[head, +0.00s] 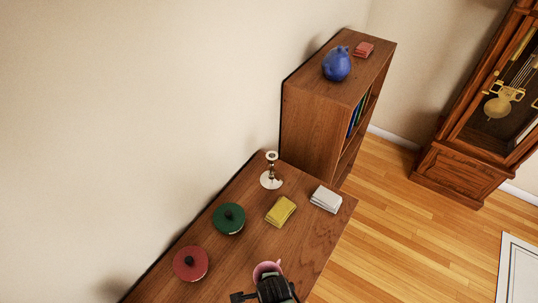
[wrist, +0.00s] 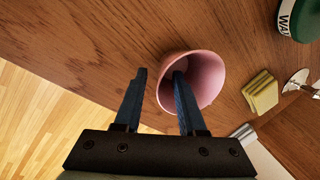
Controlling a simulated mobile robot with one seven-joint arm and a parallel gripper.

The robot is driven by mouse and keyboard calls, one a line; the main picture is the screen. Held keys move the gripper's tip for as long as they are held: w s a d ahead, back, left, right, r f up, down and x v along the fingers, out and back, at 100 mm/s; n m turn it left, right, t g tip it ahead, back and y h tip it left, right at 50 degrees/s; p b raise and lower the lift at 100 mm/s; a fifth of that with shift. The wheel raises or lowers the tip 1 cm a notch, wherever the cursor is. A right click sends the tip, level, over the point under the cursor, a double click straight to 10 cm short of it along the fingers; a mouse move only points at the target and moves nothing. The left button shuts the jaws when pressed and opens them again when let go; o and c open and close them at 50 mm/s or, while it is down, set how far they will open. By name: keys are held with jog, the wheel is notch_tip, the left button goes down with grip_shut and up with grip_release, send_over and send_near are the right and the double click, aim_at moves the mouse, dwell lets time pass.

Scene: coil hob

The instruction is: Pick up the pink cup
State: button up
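The pink cup (head: 266,267) stands on the wooden table near the bottom of the head view, partly hidden by my gripper (head: 276,289). In the wrist view the cup (wrist: 208,72) shows its open mouth, right of centre. My gripper (wrist: 160,72) is open there, with its two fingers well apart. The right finger reaches over the cup's mouth and appears to be inside it. The left finger is outside, left of the cup wall. The near cup wall lies between the fingers, and I see no clear grip on it.
On the table (head: 305,240) are a red lidded tin (head: 190,264), a green one (head: 229,219), a yellow folded item (head: 281,211), a white one (head: 325,198) and a candlestick (head: 271,180).

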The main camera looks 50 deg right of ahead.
grip_shut()
dwell(1.4)
